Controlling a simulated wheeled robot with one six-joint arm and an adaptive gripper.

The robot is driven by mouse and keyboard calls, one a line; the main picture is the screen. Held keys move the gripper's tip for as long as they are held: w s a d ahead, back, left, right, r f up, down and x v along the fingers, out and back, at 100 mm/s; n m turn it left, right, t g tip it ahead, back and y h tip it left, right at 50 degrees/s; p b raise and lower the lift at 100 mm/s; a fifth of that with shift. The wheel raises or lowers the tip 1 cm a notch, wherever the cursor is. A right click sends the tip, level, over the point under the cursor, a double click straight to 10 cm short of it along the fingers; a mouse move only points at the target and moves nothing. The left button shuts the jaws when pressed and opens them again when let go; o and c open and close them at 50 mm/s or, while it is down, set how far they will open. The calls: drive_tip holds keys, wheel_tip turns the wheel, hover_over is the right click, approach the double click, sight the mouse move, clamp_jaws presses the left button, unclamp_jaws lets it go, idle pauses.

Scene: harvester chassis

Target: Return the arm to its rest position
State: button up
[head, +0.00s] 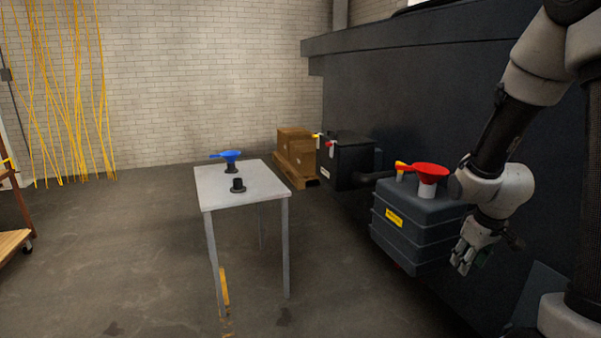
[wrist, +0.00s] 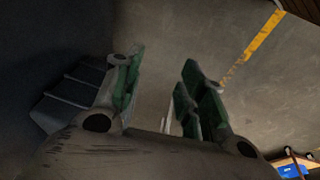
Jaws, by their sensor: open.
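My gripper (head: 466,258) hangs at the end of my arm on the right of the head view, pointing down beside the front right of the dark ribbed tank. In the wrist view my gripper (wrist: 158,88) shows two green-padded fingers spread apart. Nothing is between them, only the grey floor beyond. My arm is bent, with its upper part rising to the top right of the head view.
A dark chassis wall (head: 420,110) stands behind my arm. Floor around the table is clear.

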drive_tip(key=s+a+r+m, duration=0.2)
drive_tip(key=s+a+r, duration=0.1)
drive_tip(key=s+r, duration=0.6)
drive_tip(key=s+a+r+m+t, duration=0.1)
drive_tip(key=s+a+r, duration=0.1)
drive_tip(key=s+r, duration=0.8)
drive_tip(key=shift+a+r+m+y, duration=0.4)
drive_tip(key=shift+r, duration=0.1)
drive_tip(key=shift+s, duration=0.1)
